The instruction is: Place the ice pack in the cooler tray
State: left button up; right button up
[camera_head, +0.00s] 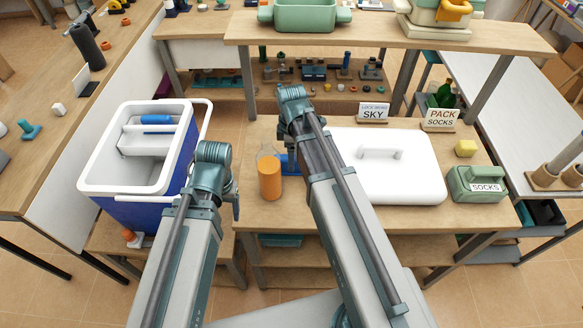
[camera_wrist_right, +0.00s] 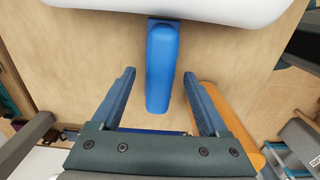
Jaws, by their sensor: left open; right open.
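A blue ice pack (camera_wrist_right: 162,70) lies on the wooden table beside the white lid. My right gripper (camera_wrist_right: 159,74) is open, with one finger on each side of the ice pack and visible gaps to both. In the head view my right arm hides most of this spot. The cooler (camera_head: 124,187) is a blue box with a white rim at the left. Inside it is a pale tray (camera_head: 137,143), with a blue bar (camera_head: 157,119) at its far edge. My left gripper (camera_head: 212,160) is beside the cooler's right side; its fingers are mostly hidden.
An orange cylinder (camera_head: 270,177) stands close to the right gripper. The white lid (camera_head: 415,183) fills the table's middle. A green box labelled SOCKS (camera_head: 478,184), a yellow block (camera_head: 465,148) and label signs are at the right. The cooler's handle (camera_head: 205,125) sticks out at its right.

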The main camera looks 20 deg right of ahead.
grip_shut()
jog(key=shift+r, duration=0.15)
dwell(0.4)
notch_tip(320, 180, up, 10)
jog(key=p, duration=1)
